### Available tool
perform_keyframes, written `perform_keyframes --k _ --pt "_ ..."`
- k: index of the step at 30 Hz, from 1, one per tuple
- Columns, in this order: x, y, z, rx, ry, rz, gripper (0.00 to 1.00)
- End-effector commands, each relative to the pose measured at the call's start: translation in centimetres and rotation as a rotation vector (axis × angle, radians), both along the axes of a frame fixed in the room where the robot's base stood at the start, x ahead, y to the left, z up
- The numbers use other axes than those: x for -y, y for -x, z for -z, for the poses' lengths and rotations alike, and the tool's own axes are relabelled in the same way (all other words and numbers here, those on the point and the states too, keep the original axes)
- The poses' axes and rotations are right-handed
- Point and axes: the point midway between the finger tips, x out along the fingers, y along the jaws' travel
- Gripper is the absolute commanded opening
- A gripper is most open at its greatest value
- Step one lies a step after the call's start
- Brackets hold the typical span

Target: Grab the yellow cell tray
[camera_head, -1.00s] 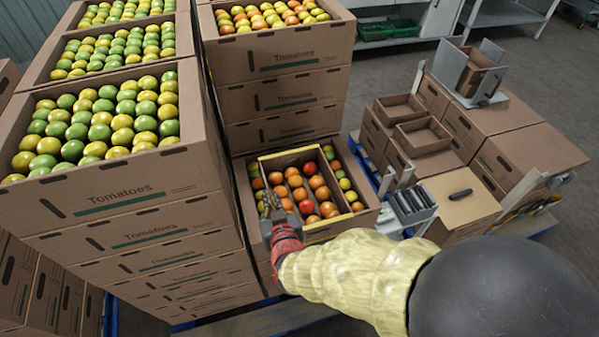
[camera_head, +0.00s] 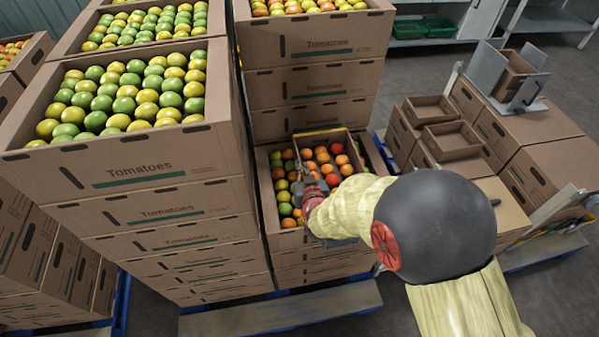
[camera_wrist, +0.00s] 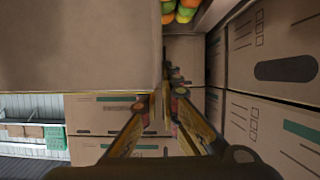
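The yellow cell tray (camera_head: 322,133) is a box-like frame with a yellowish rim, at the open tomato carton (camera_head: 263,190) in the middle of the head view. Red and orange tomatoes show inside its outline, and green ones beside it. My gripper (camera_head: 303,171) is at the tray's left wall, partly covered by my wrist. In the wrist view my fingers (camera_wrist: 167,97) come close together at the edge of a large brown panel (camera_wrist: 80,45), which seems to be the tray's wall, thin between them. Whether the tray is clear of the carton is hard to tell.
A tall stack of tomato cartons (camera_head: 150,213) stands close on the left. Another stack (camera_head: 313,88) stands right behind. On the right are small empty boxes (camera_head: 452,140) and a grey metal holder (camera_head: 488,68).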

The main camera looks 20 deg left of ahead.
Motion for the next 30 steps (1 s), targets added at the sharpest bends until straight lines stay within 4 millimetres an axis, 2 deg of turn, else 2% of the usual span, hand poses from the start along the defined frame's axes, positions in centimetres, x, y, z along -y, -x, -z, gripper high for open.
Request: perform_keyframes --k 8,17,29,30 --pt "-0.3 -1.1 0.6 0.008 -0.004 -0.001 0.0" --pt "-0.3 -1.3 3.9 0.007 -0.004 -0.001 0.0" --pt "-0.3 -1.3 4.2 0.009 -0.005 -0.002 0.0" --pt "-0.1 -1.1 4.6 0.001 -0.001 0.0 0.06"
